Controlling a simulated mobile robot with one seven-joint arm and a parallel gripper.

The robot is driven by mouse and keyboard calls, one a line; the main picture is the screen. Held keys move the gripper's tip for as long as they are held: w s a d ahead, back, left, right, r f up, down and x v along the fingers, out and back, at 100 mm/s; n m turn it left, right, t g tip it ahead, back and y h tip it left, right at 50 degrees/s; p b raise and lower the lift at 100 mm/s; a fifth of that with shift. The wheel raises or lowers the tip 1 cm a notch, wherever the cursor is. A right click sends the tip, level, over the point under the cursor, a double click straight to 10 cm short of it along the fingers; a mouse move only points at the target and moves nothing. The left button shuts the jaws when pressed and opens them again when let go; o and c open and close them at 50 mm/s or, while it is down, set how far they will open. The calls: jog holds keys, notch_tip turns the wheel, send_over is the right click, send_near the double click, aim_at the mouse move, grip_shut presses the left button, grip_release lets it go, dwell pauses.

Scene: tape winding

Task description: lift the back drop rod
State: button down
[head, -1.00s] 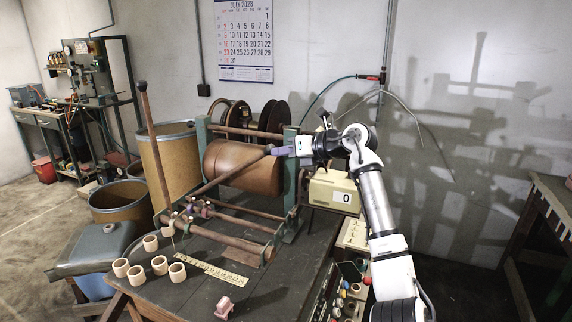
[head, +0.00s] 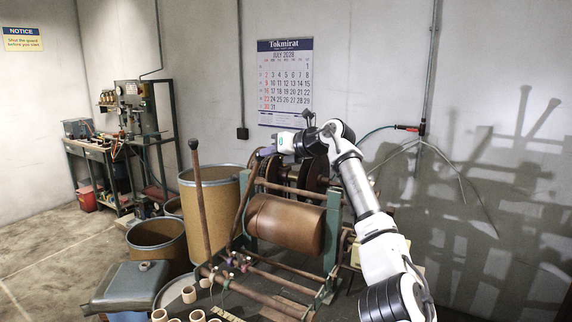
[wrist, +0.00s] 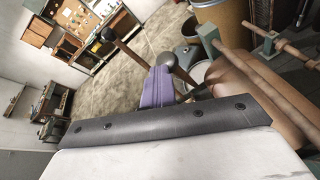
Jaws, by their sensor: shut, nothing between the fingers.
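One drop rod (head: 244,200) leans steeply up behind the left end of the brown drum (head: 287,224), its upper end close to my gripper (head: 264,152). My gripper's purple fingers (wrist: 158,88) are shut and empty. In the wrist view this rod's dark ball end (wrist: 166,60) sits right at the fingertips; whether they touch cannot be told. The other drop rod (head: 202,205) stands nearly upright farther left, and its ball end (wrist: 108,35) shows in the wrist view. The lower pivots are partly hidden among the frame parts.
Green frame posts (head: 331,235) hold the drum, with dark reels (head: 308,178) behind it. Fibre bins (head: 157,241) stand to the left. The wall with the calendar (head: 285,82) is behind.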

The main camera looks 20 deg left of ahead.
jog(key=w+a+r, duration=0.1)
jog(key=a+r, duration=0.2)
jog(key=a, duration=0.5)
jog(key=shift+w+a+r, duration=0.15)
jog(key=shift+w+r, duration=0.05)
jog(key=shift+w, duration=0.05)
dwell(0.4)
